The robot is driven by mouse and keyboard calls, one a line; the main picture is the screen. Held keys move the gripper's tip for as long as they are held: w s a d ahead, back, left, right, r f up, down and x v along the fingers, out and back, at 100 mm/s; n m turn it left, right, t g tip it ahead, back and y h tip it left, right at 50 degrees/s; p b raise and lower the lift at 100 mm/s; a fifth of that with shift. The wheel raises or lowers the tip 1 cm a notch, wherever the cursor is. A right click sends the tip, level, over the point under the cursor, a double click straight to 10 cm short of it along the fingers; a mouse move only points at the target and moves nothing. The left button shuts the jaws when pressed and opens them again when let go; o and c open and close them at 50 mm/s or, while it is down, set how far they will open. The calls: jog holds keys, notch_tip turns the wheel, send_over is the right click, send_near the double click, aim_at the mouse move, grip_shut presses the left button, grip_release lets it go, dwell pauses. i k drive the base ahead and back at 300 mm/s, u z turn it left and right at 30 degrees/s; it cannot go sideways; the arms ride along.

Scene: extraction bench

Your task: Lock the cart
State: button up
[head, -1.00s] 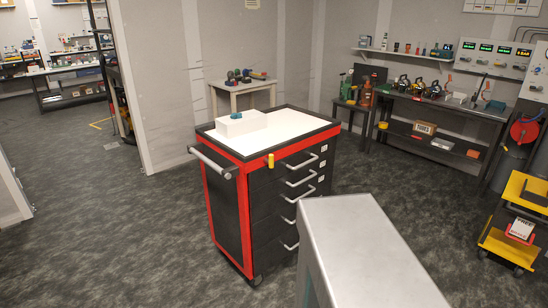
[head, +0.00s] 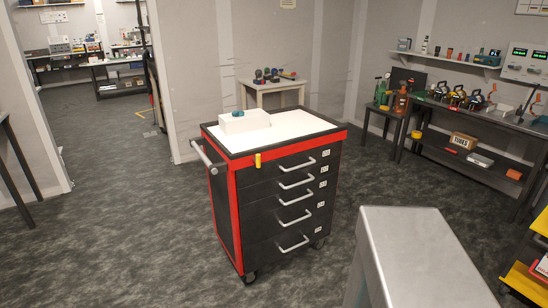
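The cart (head: 282,226) stands upright on the carpet in the middle of the head view. It is a black cabinet with red edges, several drawers with silver handles, and a push handle (head: 207,160) at its left end. A small yellow piece (head: 257,160) sits at the top front left corner of the drawer side; I cannot tell whether it is the lock. The drawers look shut. On the white top are a white box (head: 244,122) and a small teal item (head: 238,113) on the box. My gripper is not in view.
A grey metal-topped block (head: 420,245) fills the lower right foreground, right of the cart. A small table (head: 272,87) stands behind the cart, and a workbench (head: 480,122) runs along the right wall. A yellow trolley (head: 526,281) is at the right edge. Carpet left of the cart is free.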

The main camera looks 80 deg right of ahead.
aim_at(257, 159)
jog(key=u, duration=0.3)
jog(key=k, duration=0.35)
jog(key=z, duration=1.9)
jog(key=i, duration=1)
jog(key=z, duration=0.1)
jog(key=k, duration=0.4)
jog(key=z, duration=0.05)
